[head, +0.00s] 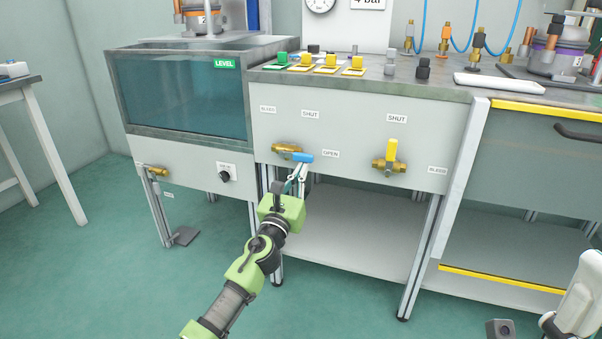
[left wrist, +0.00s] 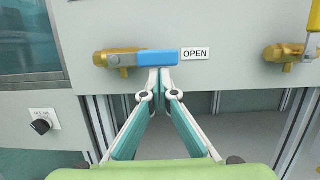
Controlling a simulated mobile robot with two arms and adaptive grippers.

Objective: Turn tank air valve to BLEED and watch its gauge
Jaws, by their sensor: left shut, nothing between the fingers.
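A brass valve with a blue handle (head: 302,157) is on the grey front panel (head: 350,130). The handle lies level, pointing right at the OPEN label (head: 330,154); it also shows in the left wrist view (left wrist: 157,57). A second brass valve with a yellow handle (head: 392,150) stands upright toward a SHUT label (head: 397,118), with a BLEED label (head: 437,170) at its lower right. My left gripper (head: 304,164) is shut and empty, its tips just below the blue handle; I cannot tell whether they touch. A round gauge (head: 320,3) is cut off at the top edge.
A water tank (head: 180,95) marked LEVEL stands left of the panel, with a dark knob (head: 224,176) below. Yellow and green switches (head: 327,63) and a white tray (head: 499,83) are on the bench top. A yellow-edged cabinet (head: 540,170) stands at right.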

